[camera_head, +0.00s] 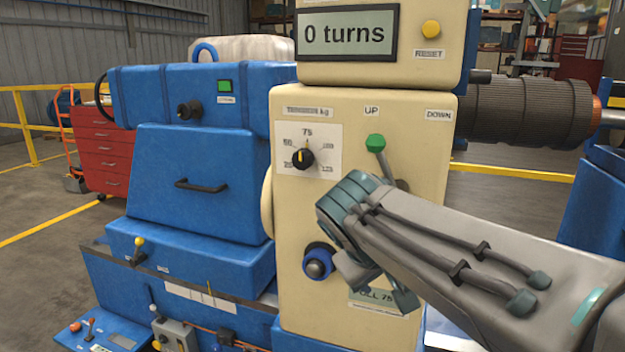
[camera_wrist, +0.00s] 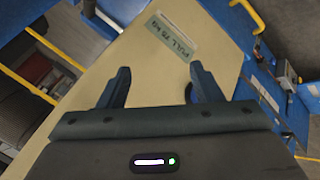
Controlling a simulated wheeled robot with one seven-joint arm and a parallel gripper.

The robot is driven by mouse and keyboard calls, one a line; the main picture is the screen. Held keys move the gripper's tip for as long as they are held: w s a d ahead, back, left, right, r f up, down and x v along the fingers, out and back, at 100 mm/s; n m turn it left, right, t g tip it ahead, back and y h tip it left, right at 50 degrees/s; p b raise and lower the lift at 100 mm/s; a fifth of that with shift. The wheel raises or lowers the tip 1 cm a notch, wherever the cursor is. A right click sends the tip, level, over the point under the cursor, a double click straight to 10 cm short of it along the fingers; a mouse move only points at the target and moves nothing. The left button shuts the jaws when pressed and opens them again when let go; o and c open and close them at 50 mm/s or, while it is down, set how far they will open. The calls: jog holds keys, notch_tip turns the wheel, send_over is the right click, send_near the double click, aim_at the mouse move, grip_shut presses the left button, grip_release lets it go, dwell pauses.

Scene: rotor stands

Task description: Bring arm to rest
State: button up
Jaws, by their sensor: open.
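My arm (camera_head: 480,255) reaches in from the right in the head view, in front of the cream machine panel (camera_head: 288,220). My gripper (camera_head: 380,287) is at the lower part of the panel, close to the "PULL 75" label, and partly covers that label. In the wrist view my gripper (camera_wrist: 159,80) has its two fingers spread apart with nothing between them. The cream panel (camera_wrist: 145,65) and the label (camera_wrist: 172,40) lie beyond the fingers. Whether a finger touches the panel I cannot tell.
A blue-ringed knob (camera_head: 318,262) sits left of my gripper. A green-tipped lever (camera_head: 375,142) stands above the wrist. The tension dial (camera_head: 303,157) points near 75, and the display (camera_head: 346,33) reads "0 turns". A ribbed roller (camera_head: 525,108) is behind my arm.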

jog(key=s+d+f+m+g+y+p, duration=0.1)
jog(key=s+m+y+p, duration=0.1)
jog(key=s+p, duration=0.3)
jog(key=s+d+f+m+g+y+p, duration=0.2)
jog(key=s+p, duration=0.3)
jog(key=s, duration=0.2)
jog(key=shift+s+d+f+m+g, duration=0.25)
jog(key=shift+s+d+m+g, duration=0.05)
jog(key=shift+s+m, duration=0.1)
